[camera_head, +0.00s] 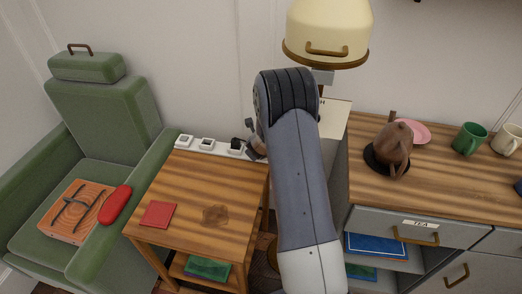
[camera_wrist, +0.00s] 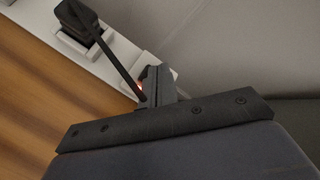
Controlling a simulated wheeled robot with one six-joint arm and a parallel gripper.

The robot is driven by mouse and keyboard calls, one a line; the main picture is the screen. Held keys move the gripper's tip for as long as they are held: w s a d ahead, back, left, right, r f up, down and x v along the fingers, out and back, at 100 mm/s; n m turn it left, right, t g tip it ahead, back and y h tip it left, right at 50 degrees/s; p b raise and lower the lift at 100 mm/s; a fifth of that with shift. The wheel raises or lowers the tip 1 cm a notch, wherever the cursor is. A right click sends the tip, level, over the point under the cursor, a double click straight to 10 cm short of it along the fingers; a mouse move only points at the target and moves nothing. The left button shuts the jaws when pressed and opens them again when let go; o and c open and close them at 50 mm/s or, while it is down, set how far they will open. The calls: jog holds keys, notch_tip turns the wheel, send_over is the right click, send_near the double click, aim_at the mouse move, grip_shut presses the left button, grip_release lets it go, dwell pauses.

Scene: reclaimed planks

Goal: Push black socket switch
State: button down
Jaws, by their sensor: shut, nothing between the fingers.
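A white socket strip (camera_head: 220,149) lies along the back edge of the small wooden table. It carries white sockets and a black block (camera_head: 236,143) at its right part. In the wrist view the strip (camera_wrist: 120,58) runs diagonally, with a black block (camera_wrist: 76,15) at upper left. My gripper (camera_head: 250,149) is low at the right end of the strip, partly hidden by my arm. In the wrist view my gripper (camera_wrist: 147,90) is shut and empty over the strip's lower end. A small red glow (camera_wrist: 139,87) shows beside the fingertips. Whether they touch the switch I cannot tell.
The small wooden table (camera_head: 190,185) holds a red square (camera_head: 158,214). A green armchair (camera_head: 105,120) stands left. A cream lampshade (camera_head: 328,30) hangs above my arm. A wooden-topped cabinet (camera_head: 450,185) with a brown teapot (camera_head: 392,145) stands right.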

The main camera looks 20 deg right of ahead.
jog(key=shift+f, duration=0.25)
jog(key=shift+r, duration=0.15)
jog(key=shift+r+p, duration=0.3)
jog(key=shift+r, duration=0.05)
notch_tip(320, 180, up, 6)
jog(key=p, duration=0.5)
jog(key=shift+p, duration=0.35)
jog(key=shift+f, duration=0.1)
